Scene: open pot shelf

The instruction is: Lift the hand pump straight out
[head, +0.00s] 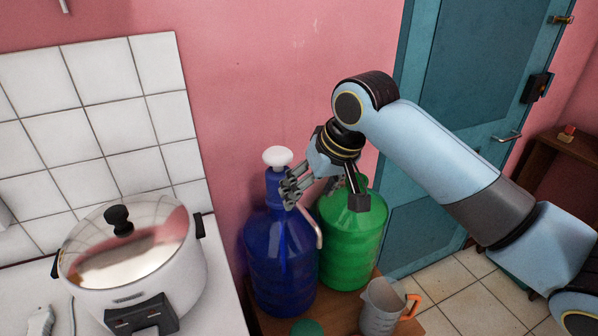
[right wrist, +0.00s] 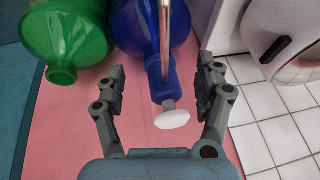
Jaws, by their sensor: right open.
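The hand pump (head: 277,158) stands upright in the neck of a blue water jug (head: 280,255). It has a white knob on top, a blue body and a curved metal spout that hangs down on the right. My right gripper (head: 325,203) is open and empty, just right of the pump head in the head view. In the right wrist view, the pump's blue body and white knob (right wrist: 172,119) appear between the spread fingers of the right gripper (right wrist: 162,68); contact is not visible. I cannot tell whether the fingers are around the pump in depth. My left gripper is not in view.
A green jug (head: 352,245) stands right beside the blue one, partly behind my gripper. A clear measuring jug (head: 382,307) with an orange handle is in front. A large lidded pot (head: 135,250) sits on the white counter at left. A teal door (head: 465,90) is behind.

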